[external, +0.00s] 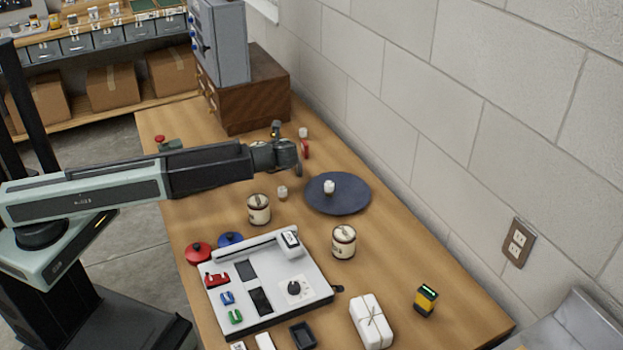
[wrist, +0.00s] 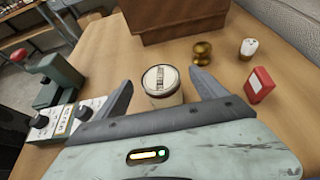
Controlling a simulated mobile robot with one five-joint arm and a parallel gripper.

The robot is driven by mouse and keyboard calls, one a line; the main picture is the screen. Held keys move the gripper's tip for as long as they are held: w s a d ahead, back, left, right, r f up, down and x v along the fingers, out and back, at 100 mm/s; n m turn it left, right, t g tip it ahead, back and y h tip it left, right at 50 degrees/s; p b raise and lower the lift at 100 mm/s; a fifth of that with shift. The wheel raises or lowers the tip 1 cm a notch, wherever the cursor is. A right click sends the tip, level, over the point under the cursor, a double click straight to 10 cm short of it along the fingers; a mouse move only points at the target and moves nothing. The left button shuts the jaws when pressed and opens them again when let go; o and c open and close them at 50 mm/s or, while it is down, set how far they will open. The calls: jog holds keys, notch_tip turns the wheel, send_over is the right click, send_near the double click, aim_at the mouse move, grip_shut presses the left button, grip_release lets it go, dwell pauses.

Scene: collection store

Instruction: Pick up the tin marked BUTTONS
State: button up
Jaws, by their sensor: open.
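A round cream tin (wrist: 160,80) with a dark rim and a labelled lid stands upright between the spread fingers of my gripper (wrist: 162,76) in the wrist view. The lid's writing is too small to read, and my gripper hides the tin's lower part. The fingers are open, with a gap on each side. In the external view my gripper (external: 284,157) is low over the far part of the table and hides this tin. Two similar cream tins with dark bands, one left (external: 259,210) and one right (external: 343,242), stand nearer; their labels are unreadable.
A brown wooden drawer box (external: 255,95) stands behind. A brass piece (wrist: 202,52), a white-topped jar (wrist: 249,47) and a red box (wrist: 260,84) are right of the tin. A grey device with a red knob (wrist: 58,75) is left. A dark round mat (external: 350,198) lies nearer.

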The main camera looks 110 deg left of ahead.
notch_tip(320, 180, down, 3)
jog(key=b, duration=0.3)
jog(key=shift+f, duration=0.2)
jog(key=b+x, duration=0.1)
jog(key=x, duration=0.1)
jog(key=shift+s+a+f, duration=0.15)
jog(key=shift+f, duration=0.05)
jog(key=shift+s+a, duration=0.15)
jog(key=shift+r, duration=0.1)
grip_shut()
notch_tip(320, 180, up, 10)
jog(key=p, duration=1)
jog(key=shift+r, duration=0.1)
